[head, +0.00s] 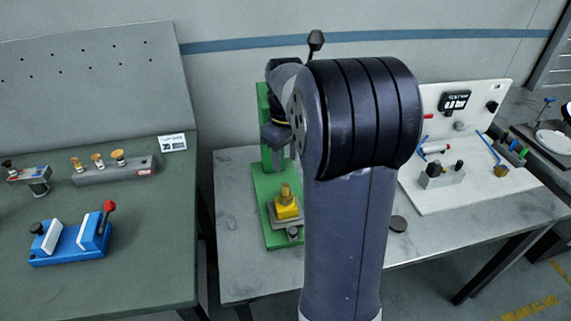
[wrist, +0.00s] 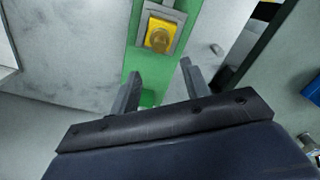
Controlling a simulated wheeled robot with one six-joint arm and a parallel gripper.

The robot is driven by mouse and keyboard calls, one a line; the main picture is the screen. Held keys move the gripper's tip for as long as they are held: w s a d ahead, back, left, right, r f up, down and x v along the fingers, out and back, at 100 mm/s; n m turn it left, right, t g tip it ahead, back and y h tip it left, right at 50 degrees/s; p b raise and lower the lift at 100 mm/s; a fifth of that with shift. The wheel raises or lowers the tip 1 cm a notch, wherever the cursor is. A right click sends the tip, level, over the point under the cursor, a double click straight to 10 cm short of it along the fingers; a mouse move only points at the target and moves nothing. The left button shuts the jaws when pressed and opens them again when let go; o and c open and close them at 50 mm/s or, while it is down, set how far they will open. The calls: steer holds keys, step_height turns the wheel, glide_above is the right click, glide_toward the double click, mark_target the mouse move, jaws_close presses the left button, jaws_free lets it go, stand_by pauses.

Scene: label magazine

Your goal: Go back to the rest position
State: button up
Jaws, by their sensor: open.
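My gripper shows in the wrist view (wrist: 160,85) with its two fingers apart and nothing between them. Beyond the fingertips lies a green base (wrist: 148,58) with a yellow block (wrist: 161,33) in a grey holder. The gripper is apart from the yellow piece.
A green table (head: 150,250) at left holds a blue fixture (head: 60,244) with a red-knobbed lever and a grey rack (head: 125,169) with brass pieces. A white panel station (head: 470,195) stands at right.

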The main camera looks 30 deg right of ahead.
mark_target(285, 185)
stand_by(0.3)
step_height(285, 185, down, 10)
steer(key=shift+f+p, duration=0.2)
steer(key=shift+p, duration=0.3)
steer(key=shift+r+p, duration=0.35)
steer(key=shift+p, duration=0.05)
steer(key=shift+f, duration=0.15)
